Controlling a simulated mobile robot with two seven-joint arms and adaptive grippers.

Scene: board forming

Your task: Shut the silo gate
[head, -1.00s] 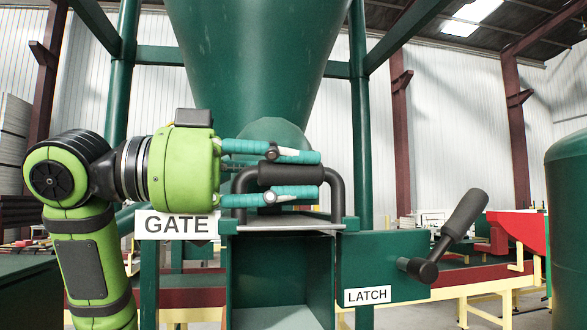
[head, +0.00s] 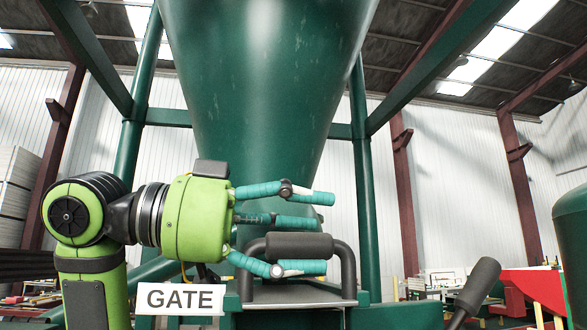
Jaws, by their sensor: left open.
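The gate handle (head: 300,246) is a dark grip on a bent bar, fixed on the flat gate plate (head: 300,297) under the silo cone (head: 265,100). A white GATE sign (head: 180,299) is at its left. My left gripper (head: 326,232) reaches in from the left with its teal fingers spread open. Two fingers are above the dark grip and one is below it, so the grip lies between them in the picture. I cannot tell whether any finger touches it. The opening under the gate is out of view. My right gripper is not in view.
The black latch lever (head: 478,286) sticks up at the lower right, its base cut off. Green frame posts (head: 360,180) stand either side of the cone. A green tank (head: 573,250) is at the right edge. Red and yellow equipment (head: 535,290) stands behind.

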